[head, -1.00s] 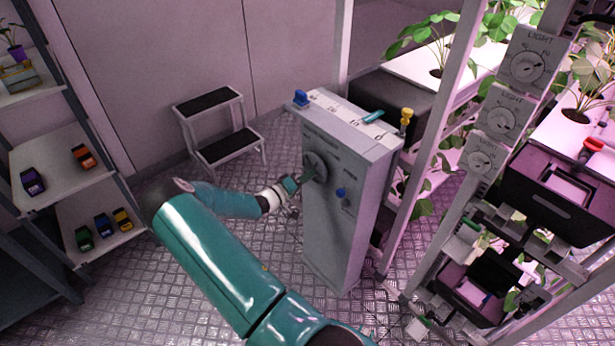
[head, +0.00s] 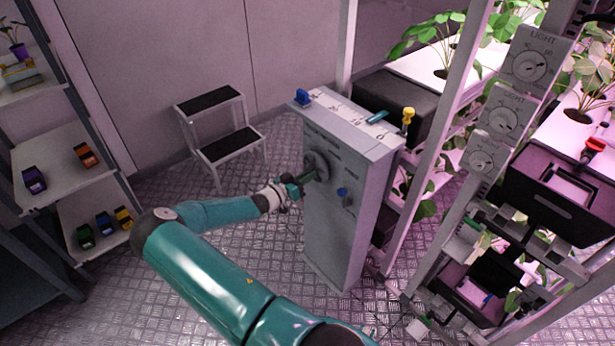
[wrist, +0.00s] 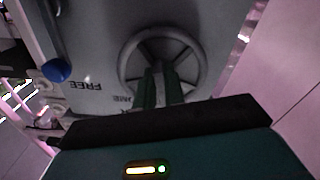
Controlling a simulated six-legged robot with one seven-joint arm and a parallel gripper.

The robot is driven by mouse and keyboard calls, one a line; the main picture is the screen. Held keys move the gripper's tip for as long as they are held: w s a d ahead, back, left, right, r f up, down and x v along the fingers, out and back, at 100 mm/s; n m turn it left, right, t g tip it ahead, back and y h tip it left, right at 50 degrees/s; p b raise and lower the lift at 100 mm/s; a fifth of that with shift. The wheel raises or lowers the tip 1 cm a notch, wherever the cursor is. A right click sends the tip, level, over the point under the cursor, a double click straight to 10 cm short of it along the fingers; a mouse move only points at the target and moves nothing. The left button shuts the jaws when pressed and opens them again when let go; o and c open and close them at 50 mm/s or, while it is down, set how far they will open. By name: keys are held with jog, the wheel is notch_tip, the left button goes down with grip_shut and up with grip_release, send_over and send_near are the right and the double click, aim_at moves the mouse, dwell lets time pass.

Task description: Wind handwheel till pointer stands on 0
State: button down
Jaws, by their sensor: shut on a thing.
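The handwheel (head: 317,165) is a grey spoked wheel on the front of a tall grey cabinet (head: 335,230). In the wrist view the handwheel (wrist: 198,55) fills the upper middle. My gripper (head: 304,178) is at the wheel, and its two green fingers (wrist: 161,85) are shut on part of it near the lower rim and hub. A scale with marks runs along the cabinet's top, with a teal pointer (head: 377,117) on it toward the right end.
A blue-knobbed lever (head: 342,192) sits beside the wheel; its blue knob (wrist: 55,71) shows near the word FREE. A step stool (head: 225,145) stands behind left; plant racks stand right.

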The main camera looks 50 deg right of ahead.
jog(key=shift+w+m, duration=0.15)
jog(key=shift+m, duration=0.15)
jog(key=c, duration=1.5)
grip_release()
jog(key=v, duration=1.3)
jog(key=shift+a+r, duration=0.1)
jog(key=shift+a, duration=0.3)
